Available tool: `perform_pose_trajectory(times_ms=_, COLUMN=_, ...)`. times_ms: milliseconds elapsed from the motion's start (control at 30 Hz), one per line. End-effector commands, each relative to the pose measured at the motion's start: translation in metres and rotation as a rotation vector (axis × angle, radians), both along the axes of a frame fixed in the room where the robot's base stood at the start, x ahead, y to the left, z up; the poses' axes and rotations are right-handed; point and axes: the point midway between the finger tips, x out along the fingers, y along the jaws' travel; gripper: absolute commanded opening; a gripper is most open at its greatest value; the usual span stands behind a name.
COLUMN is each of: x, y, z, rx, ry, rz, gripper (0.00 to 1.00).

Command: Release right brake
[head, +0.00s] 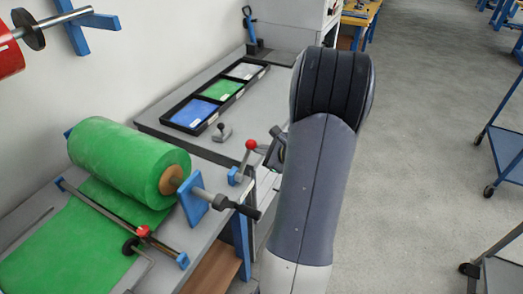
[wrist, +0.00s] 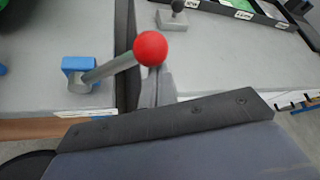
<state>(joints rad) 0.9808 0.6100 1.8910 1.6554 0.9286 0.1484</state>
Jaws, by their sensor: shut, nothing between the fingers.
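A brake lever has a red ball knob (head: 251,145) on a grey rod above a small blue bracket (head: 236,176), near the bench's right edge. In the wrist view, the rod leans up and right from the blue bracket (wrist: 80,72) to the red ball (wrist: 151,48). My gripper (head: 274,147) is just right of the ball in the head view, partly hidden by my arm. In the wrist view, its fingers (wrist: 158,84) are shut and empty, and their tips are partly hidden behind the ball. I cannot tell whether they touch it.
Another red knob (head: 143,231) sits on a rod across the green sheet. A black tray (head: 213,101) with colored sheets and a small grey black-knobbed piece (head: 221,133) are behind. Open floor (head: 420,110) lies right.

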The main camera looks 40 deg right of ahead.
Motion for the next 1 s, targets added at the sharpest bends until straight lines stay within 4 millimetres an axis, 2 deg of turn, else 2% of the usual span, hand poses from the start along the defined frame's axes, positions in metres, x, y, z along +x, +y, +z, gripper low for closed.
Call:
perform_pose_trajectory(times_ms=667, x=-0.002, y=0.006, z=0.006, rx=-0.107, ry=-0.045, rz=0.001, gripper=0.0)
perform_pose_trajectory(times_ms=1000, x=-0.007, y=0.019, z=0.015, rx=-0.279, ry=-0.117, rz=0.001, gripper=0.0)
